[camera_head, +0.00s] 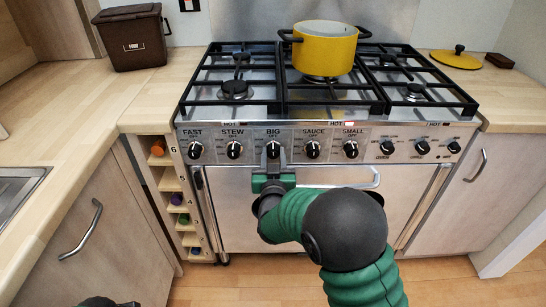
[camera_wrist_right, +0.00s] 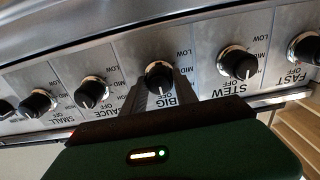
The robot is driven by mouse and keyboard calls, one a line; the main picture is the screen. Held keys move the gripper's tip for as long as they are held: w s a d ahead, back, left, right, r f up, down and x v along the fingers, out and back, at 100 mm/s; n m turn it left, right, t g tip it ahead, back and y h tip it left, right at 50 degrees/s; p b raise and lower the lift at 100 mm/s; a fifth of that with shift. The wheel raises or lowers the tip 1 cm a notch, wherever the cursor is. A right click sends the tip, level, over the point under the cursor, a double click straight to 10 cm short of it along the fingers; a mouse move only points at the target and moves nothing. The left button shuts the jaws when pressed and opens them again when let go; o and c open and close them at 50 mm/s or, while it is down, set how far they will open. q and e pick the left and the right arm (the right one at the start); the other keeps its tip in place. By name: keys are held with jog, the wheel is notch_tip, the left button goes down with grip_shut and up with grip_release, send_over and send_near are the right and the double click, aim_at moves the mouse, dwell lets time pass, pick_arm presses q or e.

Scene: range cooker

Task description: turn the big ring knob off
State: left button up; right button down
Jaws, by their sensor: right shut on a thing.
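The big ring knob (camera_head: 273,150) is a black knob under the label BIG, in the middle of the cooker's front panel. It also shows in the right wrist view (camera_wrist_right: 159,76), upside down. Its white mark looks roughly upright, towards the label; the exact setting is hard to read. My right gripper (camera_head: 273,160) reaches it from the front, with one finger on each side of the knob. In the right wrist view my right gripper (camera_wrist_right: 160,88) is shut on the knob. Only a dark sliver of my left arm shows at the bottom edge; its fingers cannot be made out.
The STEW knob (camera_head: 234,149) and SAUCE knob (camera_head: 312,149) flank it closely. The oven door handle (camera_head: 350,182) runs below, behind my right arm. A yellow pot (camera_head: 324,50) stands on a back burner. A yellow lid (camera_head: 457,58) lies on the right counter.

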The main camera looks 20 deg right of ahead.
jog(key=shift+s+f, duration=0.1)
jog(key=shift+f, duration=0.35)
jog(key=c, duration=1.4)
grip_release()
jog(key=o, duration=0.4)
jog(key=shift+w, duration=0.2)
jog(key=shift+o, duration=0.2)
jog(key=shift+r, duration=0.15)
jog(key=shift+s, duration=0.1)
jog(key=p+v, duration=0.3)
jog(key=v, duration=1.3)
jog(key=shift+s, duration=0.35)
jog(key=shift+a, duration=0.15)
